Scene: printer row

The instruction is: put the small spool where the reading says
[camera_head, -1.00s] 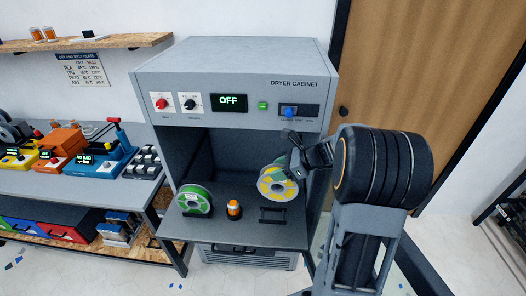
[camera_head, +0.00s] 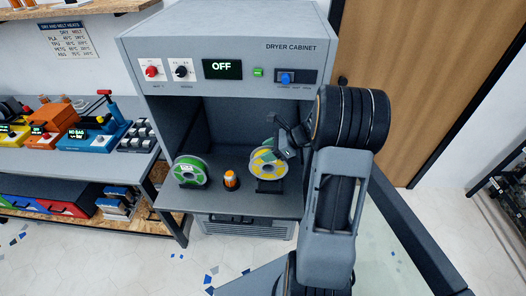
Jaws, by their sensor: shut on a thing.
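A spool with a yellow face and a green edge (camera_head: 264,164) is at the right of the dryer cabinet's open bay. My gripper (camera_head: 283,146) is shut on its upper right rim, and the fingers are partly hidden. The spool is upright over a dark cradle (camera_head: 269,188); I cannot tell whether it rests in it. A green spool with a grey hub (camera_head: 190,171) stands upright at the left of the bay floor. The cabinet display (camera_head: 222,69) reads OFF.
A small orange-and-white item (camera_head: 231,181) stands between the spools. The cabinet front has a red knob (camera_head: 151,72), a black knob (camera_head: 181,71), a green button (camera_head: 258,72) and a blue knob (camera_head: 286,77). A heat chart (camera_head: 65,40) hangs at left above a bench of coloured devices (camera_head: 88,137).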

